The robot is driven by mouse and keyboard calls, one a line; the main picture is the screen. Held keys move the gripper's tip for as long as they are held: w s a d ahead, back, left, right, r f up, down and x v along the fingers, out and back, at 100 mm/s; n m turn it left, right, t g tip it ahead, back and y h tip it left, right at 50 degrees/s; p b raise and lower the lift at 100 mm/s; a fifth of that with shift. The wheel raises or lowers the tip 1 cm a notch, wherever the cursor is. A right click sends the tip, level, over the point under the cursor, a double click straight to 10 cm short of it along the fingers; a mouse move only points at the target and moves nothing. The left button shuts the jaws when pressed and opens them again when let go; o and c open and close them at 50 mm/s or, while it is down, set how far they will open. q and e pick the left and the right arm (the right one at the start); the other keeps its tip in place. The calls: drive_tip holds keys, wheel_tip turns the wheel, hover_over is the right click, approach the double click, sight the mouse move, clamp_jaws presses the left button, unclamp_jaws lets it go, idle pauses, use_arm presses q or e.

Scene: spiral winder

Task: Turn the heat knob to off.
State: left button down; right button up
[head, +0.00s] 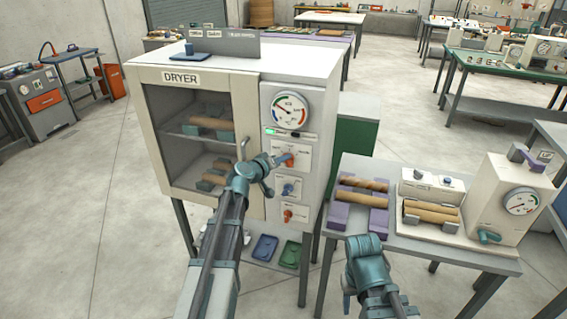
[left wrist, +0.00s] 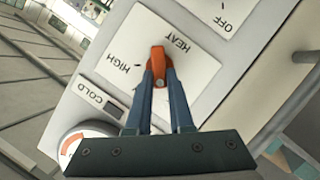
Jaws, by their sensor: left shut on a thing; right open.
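The dryer (head: 235,80) is a cream cabinet with a control panel on its right side. The orange heat knob (left wrist: 158,65) sits on the top white plate, below the round gauge (head: 290,110). My left gripper (head: 284,159) reaches the panel and is shut on this knob; in the left wrist view its two blue fingers (left wrist: 160,88) hold the knob's sides. The words HEAT and HIGH show upside down around it. The fingers partly hide the knob and its plate. My right gripper (head: 352,283) is open and empty, low in front of the side table.
A blue knob (head: 288,189) and another orange knob (head: 288,214) sit below on the panel. The side table (head: 400,240) at right holds wooden rolls (head: 432,211) and a machine with a gauge (head: 521,202). The glass dryer door (head: 205,130) looks closed.

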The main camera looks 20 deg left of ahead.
use_arm(q)
drive_tip(key=shift+a+f+n+t+h+b, duration=0.1)
drive_tip(key=shift+f+n+t+h+b, duration=0.05)
drive_tip(key=shift+n+h+b, duration=0.4)
drive_tip(key=shift+a+f+n+t+h+b, duration=0.15)
drive_tip(key=shift+n+h+b, duration=0.2)
drive_tip(key=shift+n+b, duration=0.3)
drive_tip(key=shift+d+n, duration=0.1)
drive_tip(key=shift+n, duration=0.2)
drive_tip(key=c, duration=0.8)
unclamp_jaws()
drive_tip(key=shift+c, duration=0.2)
drive_tip(key=shift+o, duration=0.2)
drive_tip(key=shift+w, duration=0.15)
drive_tip(key=p+v, duration=0.2)
drive_tip(key=v, duration=1.2)
drive_tip(key=shift+p, duration=0.3)
drive_tip(key=shift+d+f, duration=0.1)
